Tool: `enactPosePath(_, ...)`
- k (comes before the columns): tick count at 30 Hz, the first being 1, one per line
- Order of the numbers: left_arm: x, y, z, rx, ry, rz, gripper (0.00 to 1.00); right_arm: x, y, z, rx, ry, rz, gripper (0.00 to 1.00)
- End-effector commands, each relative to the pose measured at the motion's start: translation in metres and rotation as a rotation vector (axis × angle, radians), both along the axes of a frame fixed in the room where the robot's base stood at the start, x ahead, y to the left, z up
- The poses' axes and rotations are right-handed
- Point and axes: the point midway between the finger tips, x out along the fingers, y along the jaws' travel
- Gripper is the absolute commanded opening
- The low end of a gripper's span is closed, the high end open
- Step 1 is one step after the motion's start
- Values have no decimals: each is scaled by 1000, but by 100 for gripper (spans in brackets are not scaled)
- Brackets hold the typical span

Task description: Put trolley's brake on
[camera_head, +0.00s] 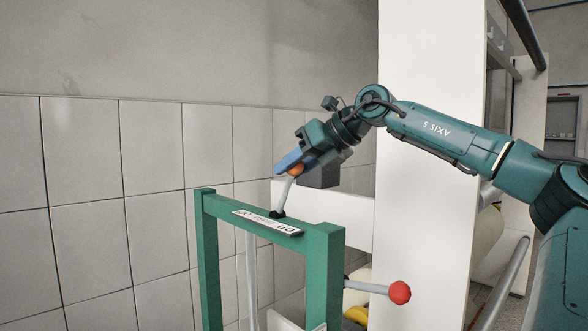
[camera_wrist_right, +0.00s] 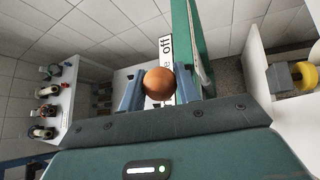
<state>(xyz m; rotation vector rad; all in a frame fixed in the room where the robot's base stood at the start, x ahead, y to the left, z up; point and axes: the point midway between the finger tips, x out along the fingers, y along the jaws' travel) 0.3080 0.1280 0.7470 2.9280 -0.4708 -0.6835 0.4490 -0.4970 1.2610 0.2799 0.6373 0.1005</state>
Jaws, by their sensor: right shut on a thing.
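The trolley's green frame (camera_head: 213,240) stands in front of the tiled wall. A white label (camera_head: 267,222) with dark lettering lies on its top bar; the word "off" reads on the label in the right wrist view (camera_wrist_right: 167,50). A grey brake lever (camera_head: 283,196) rises from the bar, tilted slightly right, with an orange-brown ball knob (camera_head: 297,169). My right gripper (camera_head: 291,162) is shut on this knob, its blue fingers on both sides. The knob sits between the fingertips in the right wrist view (camera_wrist_right: 159,84). My left gripper is not in view.
A second lever with a red ball (camera_head: 400,292) sticks out right from the frame's lower part. A white panel (camera_head: 420,200) stands close behind my right arm. A yellow object (camera_head: 357,315) lies low beside the frame. Open space lies left of the frame.

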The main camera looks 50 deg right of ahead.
Motion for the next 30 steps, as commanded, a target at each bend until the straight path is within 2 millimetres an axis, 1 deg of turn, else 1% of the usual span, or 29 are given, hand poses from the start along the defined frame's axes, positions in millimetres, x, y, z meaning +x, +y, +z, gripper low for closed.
enactPosePath(2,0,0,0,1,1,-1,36,0,1,-2,-1,7,3,0)
enactPosePath(3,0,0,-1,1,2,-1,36,0,1,-2,-1,7,3,35)
enactPosePath(10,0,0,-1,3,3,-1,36,0,0,-2,0,6,2,54)
enactPosePath(17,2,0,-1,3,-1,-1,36,0,0,-1,-1,5,1,54)
enactPosePath(20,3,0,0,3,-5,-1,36,-4,-1,2,-1,3,1,54)
enactPosePath(23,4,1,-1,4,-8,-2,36,-14,-3,10,-1,-1,0,54)
enactPosePath(26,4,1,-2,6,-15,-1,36,-30,-7,22,-2,-2,-2,54)
enactPosePath(30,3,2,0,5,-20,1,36,-56,-13,40,-1,-2,-1,54)
